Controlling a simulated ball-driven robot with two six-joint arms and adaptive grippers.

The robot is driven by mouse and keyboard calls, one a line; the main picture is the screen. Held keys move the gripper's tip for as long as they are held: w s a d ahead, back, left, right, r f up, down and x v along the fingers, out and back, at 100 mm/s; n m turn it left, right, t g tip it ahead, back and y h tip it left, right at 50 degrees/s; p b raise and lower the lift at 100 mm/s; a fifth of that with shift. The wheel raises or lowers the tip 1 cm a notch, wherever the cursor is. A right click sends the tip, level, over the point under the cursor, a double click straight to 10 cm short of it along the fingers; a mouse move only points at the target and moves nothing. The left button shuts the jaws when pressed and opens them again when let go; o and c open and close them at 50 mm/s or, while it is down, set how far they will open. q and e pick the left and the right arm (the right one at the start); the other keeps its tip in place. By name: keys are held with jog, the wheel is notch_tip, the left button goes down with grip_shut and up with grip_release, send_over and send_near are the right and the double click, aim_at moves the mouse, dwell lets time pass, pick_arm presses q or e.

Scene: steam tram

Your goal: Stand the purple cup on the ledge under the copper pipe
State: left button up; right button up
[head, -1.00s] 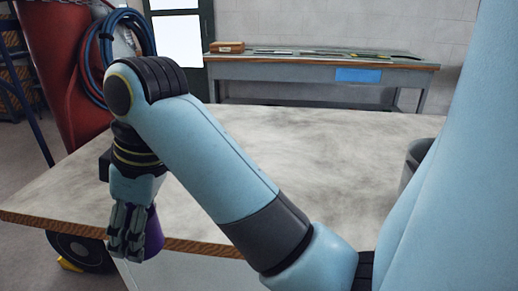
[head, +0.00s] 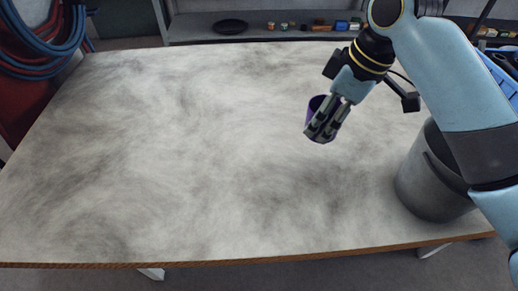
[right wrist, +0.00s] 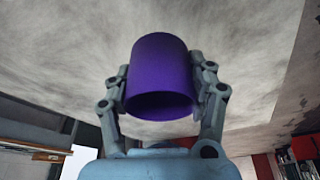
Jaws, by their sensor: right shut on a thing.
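The purple cup (head: 316,103) is held in my right gripper (head: 325,120), above the right part of the table in the head view. The fingers hide much of the cup there. In the right wrist view the cup (right wrist: 160,75) sits between the two fingers (right wrist: 160,98), one on each side, with its open end towards the camera. My left gripper is not in view. I see no copper pipe and cannot tell any ledge under one.
A wide table (head: 200,130) with a grey mottled top is mostly clear. A grey bucket (head: 432,175) stands at its right. A shelf (head: 270,32) with a dark dish (head: 230,27) and small items is behind. Blue and red hoses (head: 45,40) hang at the far left.

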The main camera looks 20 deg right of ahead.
jog(key=d+r+n+p, duration=0.1)
jog(key=d+r+p, duration=0.2)
jog(key=d+p, duration=0.1)
jog(key=shift+y, duration=0.3)
jog(key=a+f, duration=0.1)
jog(key=a, duration=0.1)
jog(key=a+f, duration=0.1)
jog(key=a, duration=0.1)
jog(key=a+f+p, duration=0.1)
jog(key=a+f, duration=0.1)
jog(key=shift+s, duration=0.35)
jog(key=a+f, duration=0.2)
jog(key=a, duration=0.1)
jog(key=a+f, duration=0.1)
jog(key=a, duration=0.1)
jog(key=shift+s, duration=0.2)
jog(key=shift+a+f+p, duration=0.3)
jog(key=shift+a+f, duration=0.05)
jog(key=shift+f, duration=0.15)
notch_tip(320, 180, down, 3)
jog(key=shift+f, duration=0.2)
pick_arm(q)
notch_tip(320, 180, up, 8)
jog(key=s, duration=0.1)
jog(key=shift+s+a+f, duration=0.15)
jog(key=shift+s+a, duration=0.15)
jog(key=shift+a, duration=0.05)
pick_arm(e)
jog(key=shift+f, duration=0.1)
